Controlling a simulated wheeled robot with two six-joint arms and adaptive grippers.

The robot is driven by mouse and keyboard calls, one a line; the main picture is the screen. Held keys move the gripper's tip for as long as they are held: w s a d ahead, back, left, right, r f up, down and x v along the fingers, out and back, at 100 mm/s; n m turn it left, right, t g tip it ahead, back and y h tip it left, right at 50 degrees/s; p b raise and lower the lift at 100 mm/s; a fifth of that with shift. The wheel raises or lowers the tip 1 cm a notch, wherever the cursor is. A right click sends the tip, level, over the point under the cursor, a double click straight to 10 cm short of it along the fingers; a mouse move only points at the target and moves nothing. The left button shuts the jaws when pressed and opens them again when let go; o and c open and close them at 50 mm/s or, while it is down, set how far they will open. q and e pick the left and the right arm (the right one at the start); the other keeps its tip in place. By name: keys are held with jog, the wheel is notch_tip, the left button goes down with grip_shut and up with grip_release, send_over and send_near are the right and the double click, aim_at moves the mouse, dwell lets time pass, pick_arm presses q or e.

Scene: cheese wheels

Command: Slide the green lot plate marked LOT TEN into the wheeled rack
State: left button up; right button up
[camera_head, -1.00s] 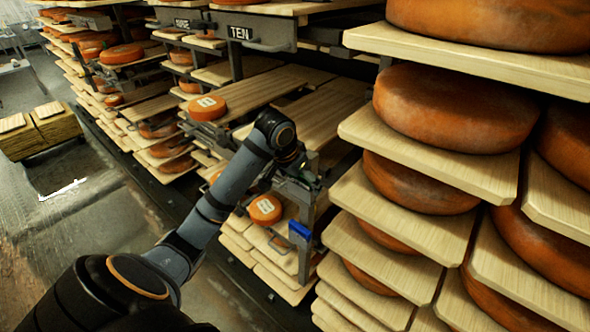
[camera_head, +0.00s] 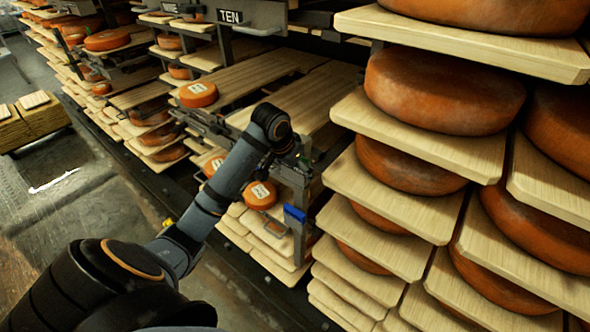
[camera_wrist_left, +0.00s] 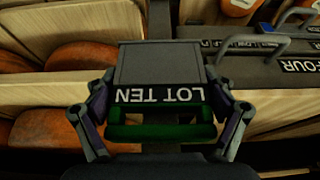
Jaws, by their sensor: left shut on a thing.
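The green lot plate (camera_wrist_left: 162,132) shows in the left wrist view, with its dark LOT TEN label (camera_wrist_left: 160,96) upside down. My left gripper (camera_wrist_left: 163,117) is shut on it, with a finger at each side. A flat grey piece (camera_wrist_left: 160,64) extends beyond the label; I cannot tell whether it belongs to the plate or the rack. In the head view my left gripper (camera_head: 290,160) is at a grey rack post, and the plate is mostly hidden there. The rack (camera_head: 265,18) carries a TEN sign (camera_head: 229,16) higher up. My right gripper is not in view.
Boards with large orange cheese wheels (camera_head: 444,92) stand close on the right. A blue piece (camera_head: 295,213) is on the post below my gripper. A labelled cheese (camera_head: 198,94) sits on a board at left. A FOUR label (camera_wrist_left: 301,66) shows at wrist-view right. Floor is open at left.

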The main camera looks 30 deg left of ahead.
pick_arm(q)
jog(key=shift+f, duration=0.1)
jog(key=shift+r, duration=0.65)
jog(key=shift+c, duration=0.5)
jog(key=shift+r, duration=1.9)
jog(key=shift+w+r, duration=0.2)
jog(key=shift+r, duration=0.3)
jog(key=shift+s+r, duration=0.1)
jog(key=shift+r, duration=0.45)
jog(key=shift+r, duration=0.1)
